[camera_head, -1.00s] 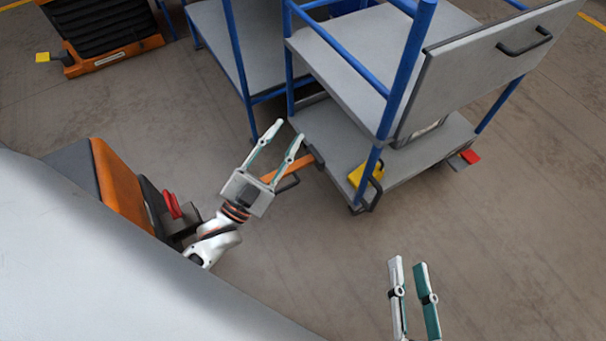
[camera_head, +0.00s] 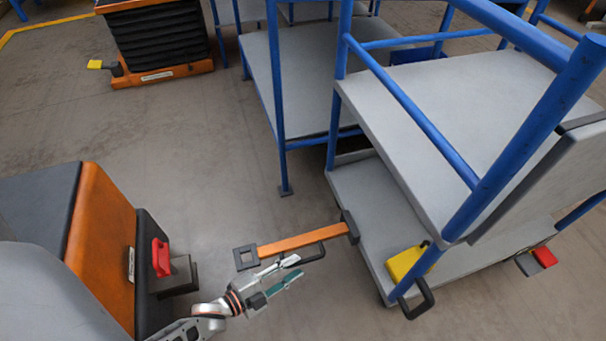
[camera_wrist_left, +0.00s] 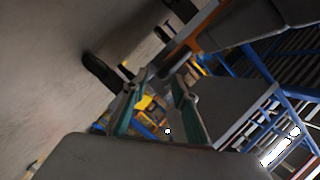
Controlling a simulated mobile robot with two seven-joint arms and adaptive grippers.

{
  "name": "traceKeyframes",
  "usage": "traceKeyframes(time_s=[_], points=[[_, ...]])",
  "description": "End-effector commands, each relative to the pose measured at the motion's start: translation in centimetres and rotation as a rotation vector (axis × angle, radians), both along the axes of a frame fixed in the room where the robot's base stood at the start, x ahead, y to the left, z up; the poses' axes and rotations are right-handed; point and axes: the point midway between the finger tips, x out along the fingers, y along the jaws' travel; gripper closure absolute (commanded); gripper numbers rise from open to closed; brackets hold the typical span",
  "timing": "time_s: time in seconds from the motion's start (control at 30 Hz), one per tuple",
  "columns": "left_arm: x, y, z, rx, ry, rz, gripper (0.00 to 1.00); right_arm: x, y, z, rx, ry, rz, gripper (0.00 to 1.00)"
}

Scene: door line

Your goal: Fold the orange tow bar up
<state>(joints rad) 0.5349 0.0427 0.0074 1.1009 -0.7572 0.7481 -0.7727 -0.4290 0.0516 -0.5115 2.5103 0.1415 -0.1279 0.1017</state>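The orange tow bar (camera_head: 290,242) sticks out roughly level from the near end of the blue-framed trolley (camera_head: 400,195). It ends in a dark square eye (camera_head: 246,257), and a black loop handle (camera_head: 305,260) sits along its near side. My left gripper (camera_head: 299,266) is beside the handle, with its fingers pointing right. In the left wrist view its two fingers (camera_wrist_left: 158,90) stand apart with nothing clearly between them. A dark piece, maybe the handle (camera_wrist_left: 102,73), shows just beyond the fingertips. I cannot tell whether they touch. My right gripper is out of view.
A yellow pedal (camera_head: 408,263) and a red pedal (camera_head: 544,257) sit low on the trolley. An orange and black machine (camera_head: 105,235) with a red part (camera_head: 160,258) stands at left. A lift table (camera_head: 160,40) stands behind. Floor between is clear.

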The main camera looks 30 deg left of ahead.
Motion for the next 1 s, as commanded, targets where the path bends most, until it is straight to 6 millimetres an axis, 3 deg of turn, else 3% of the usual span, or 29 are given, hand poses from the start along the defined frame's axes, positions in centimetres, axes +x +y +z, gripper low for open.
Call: traceKeyframes(time_s=[0.3,0.63,0.77,1.0], points=[[3.3,-1.2,-1.0,-0.001,0.003,0.000,0.72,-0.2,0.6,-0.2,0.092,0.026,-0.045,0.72],[3.8,-1.4,-0.9,-0.002,0.001,0.000,0.72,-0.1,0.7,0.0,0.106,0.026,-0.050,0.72],[3.8,-1.3,-0.9,-0.002,0.001,0.000,1.00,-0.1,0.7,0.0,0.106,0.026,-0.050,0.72],[3.8,-1.3,-0.8,0.000,0.002,0.001,1.00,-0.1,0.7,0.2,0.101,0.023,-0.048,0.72]])
